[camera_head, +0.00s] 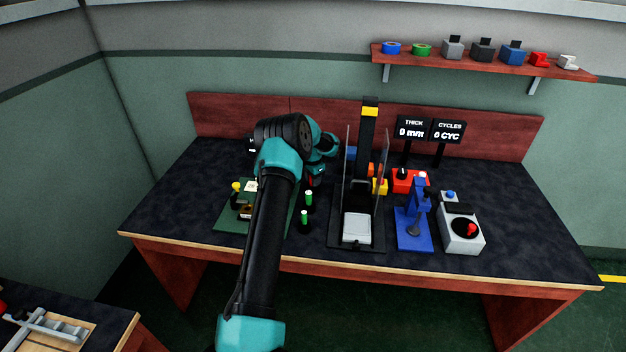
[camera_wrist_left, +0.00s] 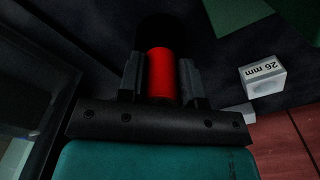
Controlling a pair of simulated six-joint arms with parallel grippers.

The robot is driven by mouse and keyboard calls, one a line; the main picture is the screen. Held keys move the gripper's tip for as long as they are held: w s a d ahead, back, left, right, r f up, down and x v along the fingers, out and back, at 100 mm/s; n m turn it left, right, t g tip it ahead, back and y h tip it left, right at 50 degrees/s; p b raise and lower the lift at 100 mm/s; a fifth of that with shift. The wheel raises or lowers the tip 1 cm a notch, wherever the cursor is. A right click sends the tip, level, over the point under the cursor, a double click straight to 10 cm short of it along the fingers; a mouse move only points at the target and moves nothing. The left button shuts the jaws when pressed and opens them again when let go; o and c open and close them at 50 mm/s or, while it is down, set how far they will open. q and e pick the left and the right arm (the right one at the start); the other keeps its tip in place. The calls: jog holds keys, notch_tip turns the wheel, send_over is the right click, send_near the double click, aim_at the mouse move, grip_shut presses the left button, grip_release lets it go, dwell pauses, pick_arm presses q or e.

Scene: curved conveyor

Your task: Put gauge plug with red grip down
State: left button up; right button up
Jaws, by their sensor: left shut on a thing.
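In the left wrist view, my left gripper (camera_wrist_left: 160,85) is shut on the red grip of the gauge plug (camera_wrist_left: 160,70). The plug's dark end reaches past the fingers and merges with the dark tabletop, so I cannot tell whether it touches the surface. In the head view, my left arm crosses the bench and its gripper (camera_head: 315,180) is small and partly hidden at the back, left of the press. A trace of red shows there. My right gripper does not show.
A white block marked 26 mm (camera_wrist_left: 264,76) lies beside the gripper. The press stand (camera_head: 357,230) with clear side panels stands to the right. Green-topped posts (camera_head: 305,216) and a green board (camera_head: 228,220) are near my arm. A blue fixture (camera_head: 412,235) stands farther right.

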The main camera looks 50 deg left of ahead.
pick_arm(q)
jog(key=shift+f, duration=0.1)
jog(key=o, duration=1)
jog(key=r, duration=1.2)
jog(key=shift+s+r, duration=0.15)
jog(key=shift+s, duration=0.05)
